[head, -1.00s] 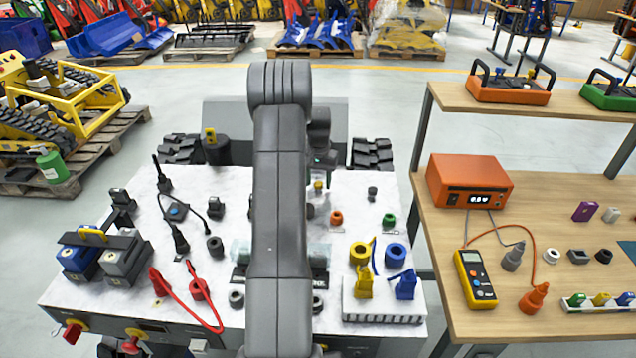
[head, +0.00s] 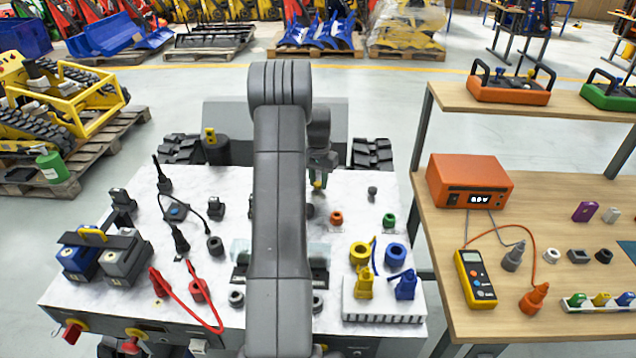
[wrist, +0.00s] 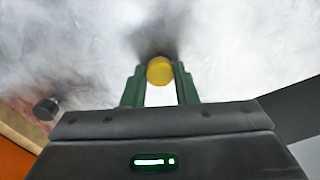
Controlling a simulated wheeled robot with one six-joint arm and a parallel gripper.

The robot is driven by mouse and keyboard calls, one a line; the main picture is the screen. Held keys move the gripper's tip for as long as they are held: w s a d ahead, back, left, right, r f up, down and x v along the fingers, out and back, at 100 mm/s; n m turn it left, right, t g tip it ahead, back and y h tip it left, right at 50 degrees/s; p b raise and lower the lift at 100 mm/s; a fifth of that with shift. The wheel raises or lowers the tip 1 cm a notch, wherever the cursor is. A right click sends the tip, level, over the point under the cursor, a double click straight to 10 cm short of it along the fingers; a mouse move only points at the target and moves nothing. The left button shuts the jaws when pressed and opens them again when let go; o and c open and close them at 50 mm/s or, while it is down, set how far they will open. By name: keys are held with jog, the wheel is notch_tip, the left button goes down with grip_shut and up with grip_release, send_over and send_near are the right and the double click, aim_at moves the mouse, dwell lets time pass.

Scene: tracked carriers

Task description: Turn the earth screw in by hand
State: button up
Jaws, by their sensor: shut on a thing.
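The yellow earth screw (wrist: 160,70) sits between the green fingertips of my gripper (wrist: 160,88) in the wrist view, with its round head facing the camera. My gripper is shut on it, over the white marbled top. In the head view my gripper (head: 318,176) points down at the far part of the bench top, and a little of the yellow screw (head: 318,185) shows at the fingertips. The screw's lower part and its seat are hidden, so I cannot tell how deep it sits.
My arm hides the middle of the bench top (head: 340,255). A dark knob (head: 372,191) stands right of the gripper; an orange ring (head: 336,217) and a green ring (head: 389,220) lie nearer. A wooden table (head: 530,250) with an orange meter box (head: 470,182) stands at the right.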

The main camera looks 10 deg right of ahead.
jog(key=m, duration=0.7)
jog(key=shift+m, duration=0.3)
jog(key=m, duration=0.7)
jog(key=shift+m, duration=1.4)
jog(key=m, duration=0.9)
jog(key=shift+r+m, duration=0.1)
jog(key=shift+m, duration=0.3)
